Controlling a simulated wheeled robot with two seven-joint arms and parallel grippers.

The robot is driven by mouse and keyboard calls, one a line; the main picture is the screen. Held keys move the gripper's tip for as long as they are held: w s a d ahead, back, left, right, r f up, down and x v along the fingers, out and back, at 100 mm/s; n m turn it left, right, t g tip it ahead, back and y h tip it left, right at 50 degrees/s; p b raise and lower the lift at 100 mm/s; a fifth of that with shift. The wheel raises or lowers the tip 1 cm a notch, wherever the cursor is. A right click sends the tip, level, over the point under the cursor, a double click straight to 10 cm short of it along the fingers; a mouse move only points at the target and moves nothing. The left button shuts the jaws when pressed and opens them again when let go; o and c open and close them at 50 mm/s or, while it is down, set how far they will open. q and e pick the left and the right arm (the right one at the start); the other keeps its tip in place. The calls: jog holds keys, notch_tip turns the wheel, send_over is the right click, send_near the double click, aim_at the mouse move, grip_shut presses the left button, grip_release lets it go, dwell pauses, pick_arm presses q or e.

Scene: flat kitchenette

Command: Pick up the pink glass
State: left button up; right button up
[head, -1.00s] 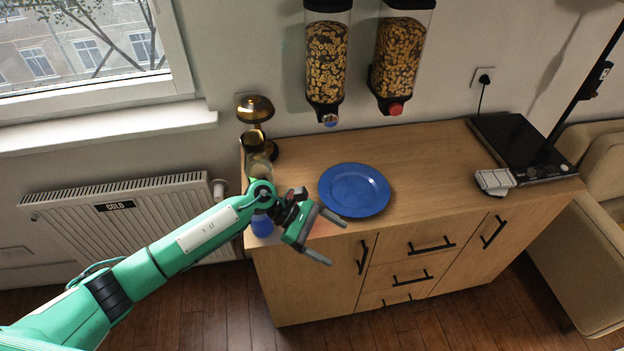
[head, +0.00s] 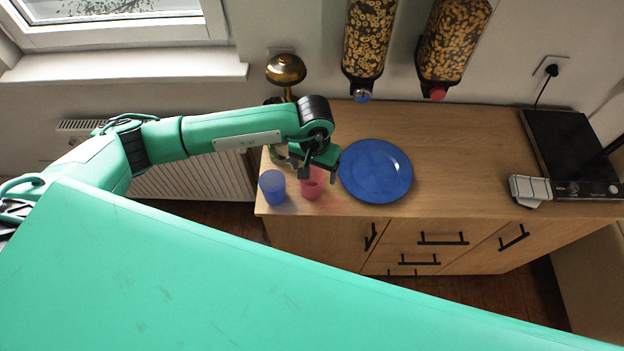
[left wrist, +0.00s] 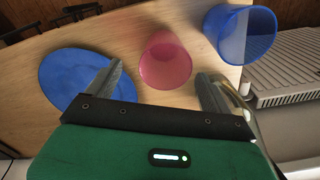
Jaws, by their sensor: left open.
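The pink glass (head: 312,187) stands on the wooden counter between the blue glass and the blue plate. In the left wrist view the pink glass (left wrist: 166,62) lies between and beyond my two open fingers. My left gripper (head: 319,172) is open and empty, just above and behind the glass, and hides part of its rim in the head view. In the left wrist view the left gripper's fingertips (left wrist: 160,80) sit on either side of the glass, with a gap to each. My right gripper is not seen.
A blue glass (head: 272,188) stands close to the left of the pink glass. A blue plate (head: 376,172) lies close to its right. A gold lamp (head: 286,70) stands behind. Cereal dispensers (head: 370,40) hang above. The middle of the counter is clear.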

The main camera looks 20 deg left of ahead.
aim_at(311, 180)
pick_arm(q)
jog(key=shift+f, duration=0.55)
jog(key=shift+a+f+p, duration=0.1)
jog(key=shift+f+p, duration=0.1)
jog(key=shift+p, duration=0.25)
jog(key=f+p, duration=0.1)
jog(key=f, duration=0.1)
jog(key=f+p, duration=0.1)
jog(key=shift+a+f+p, duration=0.25)
jog(key=shift+f+p, duration=0.1)
jog(key=shift+f, duration=0.55)
jog(key=c, duration=1)
jog(key=shift+c, duration=0.9)
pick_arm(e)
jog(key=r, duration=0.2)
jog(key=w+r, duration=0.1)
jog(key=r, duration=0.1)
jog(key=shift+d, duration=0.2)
pick_arm(q)
jog(key=shift+r, duration=0.1)
